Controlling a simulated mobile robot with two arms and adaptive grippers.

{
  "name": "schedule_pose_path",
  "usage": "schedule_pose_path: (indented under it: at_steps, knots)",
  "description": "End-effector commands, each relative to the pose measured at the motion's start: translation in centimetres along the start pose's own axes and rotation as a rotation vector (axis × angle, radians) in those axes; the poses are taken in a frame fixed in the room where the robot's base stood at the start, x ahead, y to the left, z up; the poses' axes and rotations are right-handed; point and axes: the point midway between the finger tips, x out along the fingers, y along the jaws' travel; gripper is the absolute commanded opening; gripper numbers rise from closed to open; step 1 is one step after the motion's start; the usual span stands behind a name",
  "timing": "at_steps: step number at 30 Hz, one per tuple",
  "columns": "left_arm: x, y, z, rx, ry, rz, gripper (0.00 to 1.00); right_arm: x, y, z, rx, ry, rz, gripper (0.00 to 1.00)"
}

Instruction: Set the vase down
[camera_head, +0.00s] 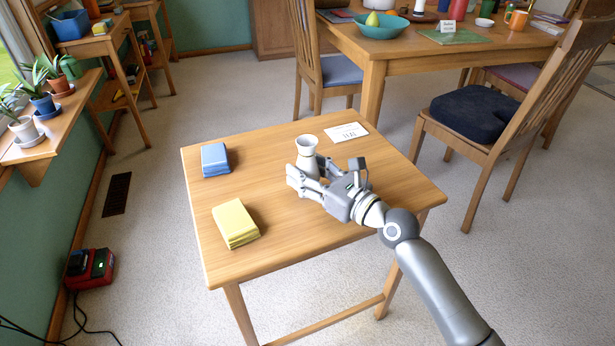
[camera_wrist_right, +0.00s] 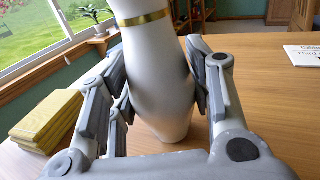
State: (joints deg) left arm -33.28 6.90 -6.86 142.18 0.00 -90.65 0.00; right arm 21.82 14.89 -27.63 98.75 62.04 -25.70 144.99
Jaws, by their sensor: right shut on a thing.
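The white vase (camera_head: 307,150) stands upright over the small wooden table (camera_head: 290,235), near its middle. In the right wrist view the vase (camera_wrist_right: 160,70) shows a gold band near its neck, and its bottom appears at the table surface; I cannot tell for certain whether it touches. My right gripper (camera_head: 308,178) is shut on the vase, with its fingers on both sides of the body, also seen in the wrist view (camera_wrist_right: 162,88). The fingers hide part of the lower vase in the head view. My left gripper is not in view.
On the table are a blue stack (camera_head: 215,160), a yellow stack (camera_head: 235,223) and a white card (camera_head: 346,132). The right front of the table is bare. A dining table (camera_head: 385,50) and a chair with a dark cushion (camera_head: 480,117) stand beyond.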

Motion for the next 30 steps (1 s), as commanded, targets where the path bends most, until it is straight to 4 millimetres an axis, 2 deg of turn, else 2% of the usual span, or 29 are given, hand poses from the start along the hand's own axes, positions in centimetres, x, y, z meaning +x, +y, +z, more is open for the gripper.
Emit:
schedule_pose_path:
  at_steps: [12,13,17,29,30]
  knots:
    - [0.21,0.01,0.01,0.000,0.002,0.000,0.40,0.01,0.01,-0.40,0.001,-0.002,0.000,0.19]
    - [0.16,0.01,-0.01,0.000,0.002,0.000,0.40,0.00,0.01,-0.36,0.000,-0.001,0.000,0.51]
    - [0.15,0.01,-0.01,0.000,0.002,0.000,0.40,0.00,0.01,-0.37,0.000,-0.001,0.000,0.68]
    - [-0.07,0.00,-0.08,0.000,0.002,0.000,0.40,-0.02,0.01,0.17,-0.001,-0.001,0.000,0.68]
    - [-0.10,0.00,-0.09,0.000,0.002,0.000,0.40,-0.49,-0.02,-0.06,0.000,0.001,-0.001,0.68]
